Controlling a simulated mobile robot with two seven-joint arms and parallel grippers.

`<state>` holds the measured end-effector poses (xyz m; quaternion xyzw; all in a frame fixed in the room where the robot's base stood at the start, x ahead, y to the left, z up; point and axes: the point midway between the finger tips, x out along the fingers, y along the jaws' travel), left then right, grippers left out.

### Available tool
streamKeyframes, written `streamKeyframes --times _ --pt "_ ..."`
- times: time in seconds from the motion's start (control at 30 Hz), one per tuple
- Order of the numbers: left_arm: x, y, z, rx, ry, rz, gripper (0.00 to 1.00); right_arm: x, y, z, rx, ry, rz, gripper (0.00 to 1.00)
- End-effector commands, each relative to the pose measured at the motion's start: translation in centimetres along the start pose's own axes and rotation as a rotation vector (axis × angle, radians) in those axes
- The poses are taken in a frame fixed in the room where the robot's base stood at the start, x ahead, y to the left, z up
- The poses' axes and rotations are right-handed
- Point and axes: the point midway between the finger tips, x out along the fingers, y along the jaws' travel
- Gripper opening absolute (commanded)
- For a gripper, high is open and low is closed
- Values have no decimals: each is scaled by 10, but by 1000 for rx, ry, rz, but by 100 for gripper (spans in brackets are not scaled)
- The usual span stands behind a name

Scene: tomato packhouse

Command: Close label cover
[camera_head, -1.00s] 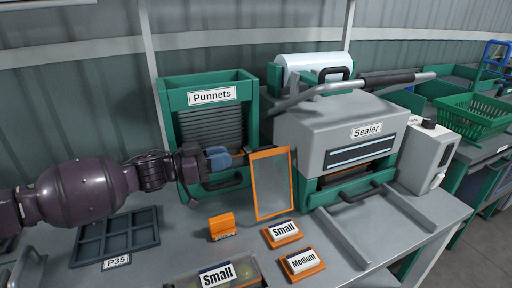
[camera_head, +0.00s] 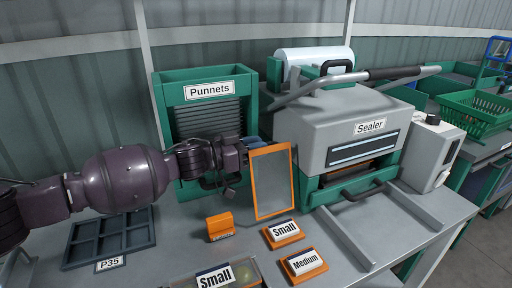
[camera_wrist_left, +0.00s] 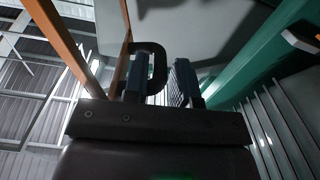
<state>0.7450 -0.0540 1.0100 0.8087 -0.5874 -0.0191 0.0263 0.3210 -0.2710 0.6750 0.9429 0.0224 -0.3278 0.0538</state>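The label cover (camera_head: 271,181), a clear panel in an orange frame, stands upright and tilted on the bench in front of the sealer. Its orange frame (camera_wrist_left: 62,42) also shows at the left of the left wrist view. My left gripper (camera_head: 254,148) is at the upper left edge of the cover, its fingertips partly hidden behind the frame. In the left wrist view the two fingers (camera_wrist_left: 158,82) stand apart with a gap between them. A dark loop-shaped piece (camera_wrist_left: 156,62) shows by the left finger; I cannot tell what it belongs to. My right gripper is not in view.
The green Punnets dispenser (camera_head: 160,100) stands behind my left arm. The grey sealer (camera_head: 318,128) stands right of the cover.

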Motion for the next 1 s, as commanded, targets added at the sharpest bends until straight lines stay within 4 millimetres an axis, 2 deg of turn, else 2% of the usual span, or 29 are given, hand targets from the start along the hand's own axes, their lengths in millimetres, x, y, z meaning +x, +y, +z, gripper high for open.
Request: streamKeyframes --times 0.03,0.17,0.2,0.47,0.63,0.9,1.0 --pt "0 0 0 0 0 0 21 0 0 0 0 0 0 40" --pt "0 0 0 0 0 0 1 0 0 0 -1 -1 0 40" --pt "0 0 0 0 0 0 0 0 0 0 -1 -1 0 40" --pt "0 1 0 3 0 0 0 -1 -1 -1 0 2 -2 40" --pt "-1 8 -6 40 1 0 0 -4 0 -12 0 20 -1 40" --pt "0 38 -20 204 3 2 0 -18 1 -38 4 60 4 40" --pt "0 51 -22 281 3 2 0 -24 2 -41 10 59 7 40"
